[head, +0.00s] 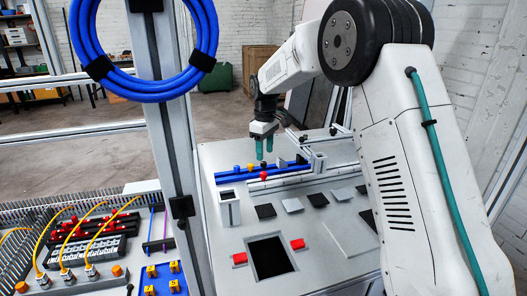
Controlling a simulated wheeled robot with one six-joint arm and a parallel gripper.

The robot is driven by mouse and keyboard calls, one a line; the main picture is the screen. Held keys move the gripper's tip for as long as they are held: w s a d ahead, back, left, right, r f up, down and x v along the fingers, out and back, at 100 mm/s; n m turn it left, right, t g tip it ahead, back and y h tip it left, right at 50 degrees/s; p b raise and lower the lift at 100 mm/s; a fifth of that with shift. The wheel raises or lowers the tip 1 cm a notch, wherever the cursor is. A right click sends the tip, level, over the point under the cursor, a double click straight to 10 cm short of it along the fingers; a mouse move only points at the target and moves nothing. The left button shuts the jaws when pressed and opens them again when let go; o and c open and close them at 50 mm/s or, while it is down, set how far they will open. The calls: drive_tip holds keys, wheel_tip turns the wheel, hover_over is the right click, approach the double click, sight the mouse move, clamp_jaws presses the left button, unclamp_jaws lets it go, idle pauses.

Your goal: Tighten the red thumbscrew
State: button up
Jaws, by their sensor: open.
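A small red knob (263,176), which looks like the red thumbscrew, sits on a pale rail (290,181) on the grey worktop. My gripper (264,154) points down with two teal fingers, a narrow gap between them. It is open and empty. In the picture its fingertips are just above the red knob and close to a yellow knob (250,167) and a black knob (263,164). I cannot tell the exact height or depth between the fingertips and these knobs.
A blue rail (230,178) lies behind the pale one. A grey post (229,210) stands left of the red knob. Dark and light square pads lie in front. Two red blocks (297,244) flank a black square. A metal upright (172,130) with a blue hose coil stands left.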

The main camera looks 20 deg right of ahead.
sight(264, 173)
drive_tip(key=shift+w+f, duration=0.55)
drive_tip(key=shift+f, duration=0.3)
wheel_tip(264, 173, down, 7)
drive_tip(key=shift+f, duration=0.2)
drive_tip(key=c, duration=1.1)
